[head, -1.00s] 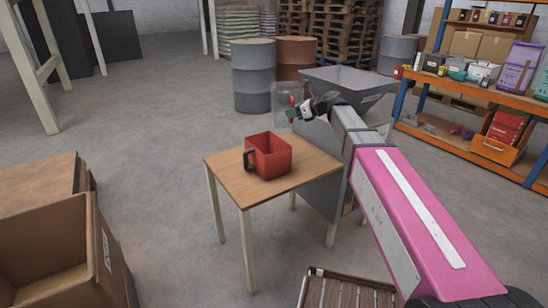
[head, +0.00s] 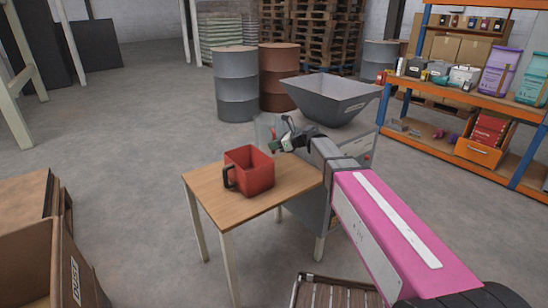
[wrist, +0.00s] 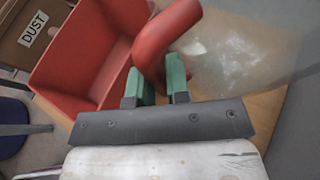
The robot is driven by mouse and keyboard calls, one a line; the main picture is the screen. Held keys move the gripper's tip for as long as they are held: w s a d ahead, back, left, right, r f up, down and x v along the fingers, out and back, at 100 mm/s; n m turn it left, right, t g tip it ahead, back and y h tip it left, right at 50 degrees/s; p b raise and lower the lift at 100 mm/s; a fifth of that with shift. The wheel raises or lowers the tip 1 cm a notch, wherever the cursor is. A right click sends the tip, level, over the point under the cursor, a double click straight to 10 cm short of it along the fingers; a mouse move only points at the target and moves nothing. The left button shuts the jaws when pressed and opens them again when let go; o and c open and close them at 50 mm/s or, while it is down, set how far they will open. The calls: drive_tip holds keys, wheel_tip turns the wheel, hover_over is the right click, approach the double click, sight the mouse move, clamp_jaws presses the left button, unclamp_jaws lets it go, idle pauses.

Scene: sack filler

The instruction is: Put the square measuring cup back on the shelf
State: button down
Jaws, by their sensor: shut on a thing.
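My gripper (head: 277,146) is shut on the curved red handle (wrist: 160,45) of a clear see-through cup (wrist: 235,45). In the head view the clear cup (head: 264,129) is faint, beside the far right edge of the small wooden table. I cannot tell whether its body is square or round. A red square-sided cup (head: 249,178) with a black handle stands upright on the table (head: 205,186). It also shows in the wrist view (wrist: 88,50), left of my fingers and apart from them. The shelf (head: 440,100) with orange beams stands at the right.
A grey hopper machine (head: 330,102) stands behind and right of the table, close to my arm. Steel and brown drums (head: 237,88) stand behind. Cardboard boxes (head: 40,250) are at lower left, a slatted crate (head: 335,292) at the bottom. Floor lies open at left.

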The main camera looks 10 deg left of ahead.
sight(274, 156)
drive_tip(key=shift+f, duration=2.9)
drive_tip(key=c, duration=1.1)
unclamp_jaws()
drive_tip(key=shift+f, duration=0.1)
